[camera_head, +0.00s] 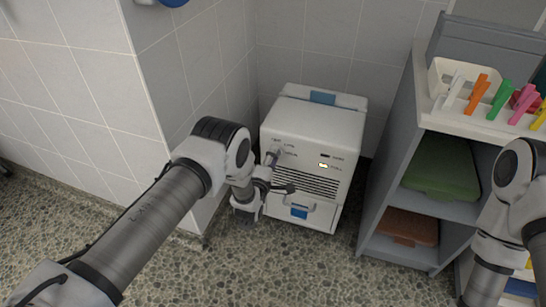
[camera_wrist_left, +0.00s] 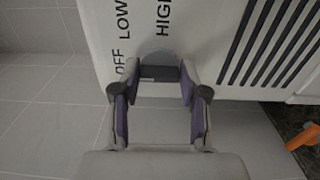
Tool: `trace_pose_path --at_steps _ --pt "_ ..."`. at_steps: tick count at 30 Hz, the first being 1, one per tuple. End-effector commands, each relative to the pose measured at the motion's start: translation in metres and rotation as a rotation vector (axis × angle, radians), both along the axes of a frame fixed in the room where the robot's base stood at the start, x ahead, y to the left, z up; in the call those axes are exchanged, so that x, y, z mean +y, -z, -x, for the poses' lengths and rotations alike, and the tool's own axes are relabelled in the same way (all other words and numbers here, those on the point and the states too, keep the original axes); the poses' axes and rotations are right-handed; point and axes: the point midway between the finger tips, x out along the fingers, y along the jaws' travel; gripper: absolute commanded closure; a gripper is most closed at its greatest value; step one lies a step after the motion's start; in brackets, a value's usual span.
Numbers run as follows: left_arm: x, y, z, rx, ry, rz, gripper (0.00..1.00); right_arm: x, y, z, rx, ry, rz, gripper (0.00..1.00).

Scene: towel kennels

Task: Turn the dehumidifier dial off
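The dehumidifier (camera_head: 312,125) is a white box standing in the corner, with a vent grille and a lit yellow lamp on its front. My left gripper (camera_head: 274,157) is at its dial labels in the head view, and the arm hides the dial there. In the left wrist view the grey dial (camera_wrist_left: 158,56) with a dark bar lies between the fingertips of my left gripper (camera_wrist_left: 160,72), beside the printed OFF, LOW and HIGH. The fingers are apart, one at each end of the bar. I cannot tell if they press on it. My right gripper is out of view.
A grey shelf unit (camera_head: 392,190) stands to the right with a green towel (camera_head: 442,168), a brown towel (camera_head: 408,227) and a white bin of coloured clips (camera_head: 452,78). A tiled wall (camera_head: 165,100) juts out left of the dehumidifier.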

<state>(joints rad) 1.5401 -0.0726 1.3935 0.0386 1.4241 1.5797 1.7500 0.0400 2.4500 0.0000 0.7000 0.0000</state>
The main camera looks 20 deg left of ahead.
Motion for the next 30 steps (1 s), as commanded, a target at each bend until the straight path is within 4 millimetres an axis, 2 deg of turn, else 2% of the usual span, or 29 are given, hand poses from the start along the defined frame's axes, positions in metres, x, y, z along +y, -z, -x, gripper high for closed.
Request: trace_pose_path --at_steps 10,14,17,24,27,30 --pt "0.000 0.000 0.000 0.000 0.000 -0.001 0.33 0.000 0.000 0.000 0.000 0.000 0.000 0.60" --pt "0.000 0.001 0.010 0.003 0.000 -0.001 0.33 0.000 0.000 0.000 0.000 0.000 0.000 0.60" --pt "0.001 0.001 0.029 0.005 0.000 -0.002 0.33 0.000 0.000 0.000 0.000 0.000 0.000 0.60" --pt "0.003 0.001 0.091 0.005 0.000 -0.002 0.33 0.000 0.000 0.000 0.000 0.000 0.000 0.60" --pt "0.004 0.001 0.109 0.004 -0.001 -0.002 0.33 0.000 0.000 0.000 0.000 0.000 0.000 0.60" --pt "0.004 0.000 0.118 0.001 0.000 -0.001 0.33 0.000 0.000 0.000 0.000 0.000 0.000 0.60"
